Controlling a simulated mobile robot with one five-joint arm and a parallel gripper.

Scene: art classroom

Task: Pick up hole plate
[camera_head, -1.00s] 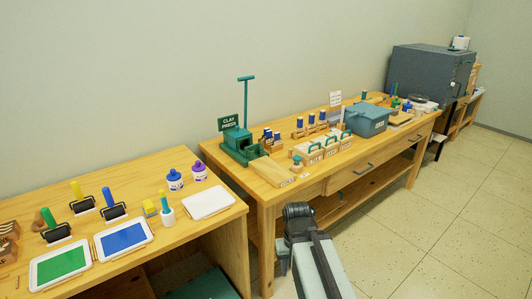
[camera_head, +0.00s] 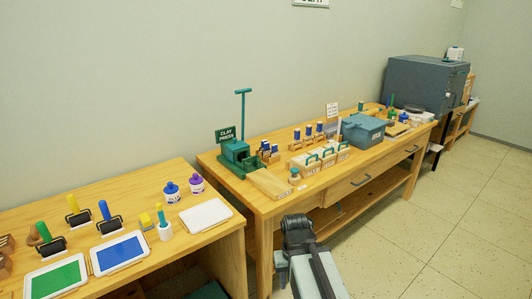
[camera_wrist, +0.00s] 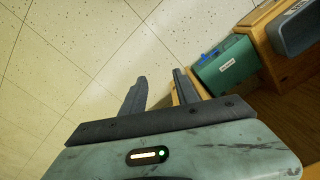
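No plate can be told for sure as the hole plate. In the head view, a wooden rack (camera_head: 297,165) on the long table holds several pieces with teal handles (camera_head: 328,152). Their front labels are too small to read. The green clay press (camera_head: 236,154) stands left of the rack, with a pale board in front of it. My gripper is open and empty in the wrist view (camera_wrist: 159,75), its two dark fingers apart over the tiled floor. In the head view my arm is in front of the long table, and the fingers cannot be made out.
The long table (camera_head: 262,203) also bears a blue-grey lidded box (camera_head: 363,130) and blue-topped tools. A nearer table (camera_head: 160,268) at left holds rollers, paint bottles and ink trays. A green box (camera_wrist: 226,66) lies right of my fingers. Floor at right is clear.

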